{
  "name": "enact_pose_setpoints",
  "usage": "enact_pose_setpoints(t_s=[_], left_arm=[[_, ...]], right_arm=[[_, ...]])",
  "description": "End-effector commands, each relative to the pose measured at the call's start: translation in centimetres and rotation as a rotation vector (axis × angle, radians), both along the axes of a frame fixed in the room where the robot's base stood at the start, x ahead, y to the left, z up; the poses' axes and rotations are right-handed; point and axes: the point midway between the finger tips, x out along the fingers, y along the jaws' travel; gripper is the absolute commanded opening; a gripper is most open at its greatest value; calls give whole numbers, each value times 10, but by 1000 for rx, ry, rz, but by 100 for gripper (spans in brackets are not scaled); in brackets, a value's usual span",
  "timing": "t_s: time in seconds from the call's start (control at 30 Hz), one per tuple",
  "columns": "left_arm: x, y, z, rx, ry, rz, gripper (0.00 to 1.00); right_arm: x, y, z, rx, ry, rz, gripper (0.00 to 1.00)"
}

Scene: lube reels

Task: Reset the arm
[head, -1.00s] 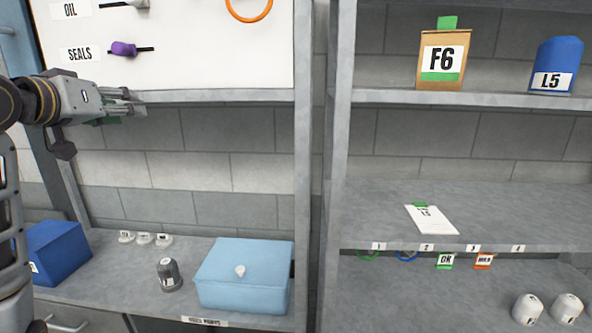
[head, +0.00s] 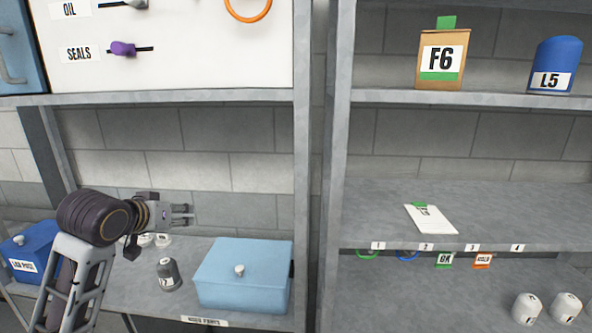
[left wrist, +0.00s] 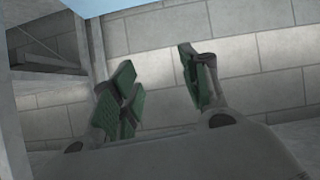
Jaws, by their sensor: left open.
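My left gripper (head: 183,214) is in the lower left of the head view, above the lower left shelf and pointing right. It also shows in the left wrist view (left wrist: 158,90), where its green-padded fingers stand apart with nothing between them and a block wall behind. My left arm rises from the lower left corner and bends at a dark joint. My right gripper does not show in either view.
Near my left gripper on the shelf stand a dark grey canister (head: 168,273), a light blue box (head: 243,275), small white pieces (head: 163,240) and a blue bin (head: 35,252). An upper shelf edge (head: 180,97) runs above. A post (head: 302,200) stands right.

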Motion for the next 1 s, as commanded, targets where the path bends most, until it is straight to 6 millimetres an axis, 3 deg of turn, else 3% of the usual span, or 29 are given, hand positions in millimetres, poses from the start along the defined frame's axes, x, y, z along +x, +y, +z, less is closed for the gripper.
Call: enact_pose_setpoints(t_s=[0.1,0.47,1.0], left_arm=[[-5,-6,-33,14,47,-10,45],[-31,-22,-120,56,173,-38,45],[-95,-43,-235,109,359,-79,45]], right_arm=[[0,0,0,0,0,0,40],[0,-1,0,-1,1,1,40],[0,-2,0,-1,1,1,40]])
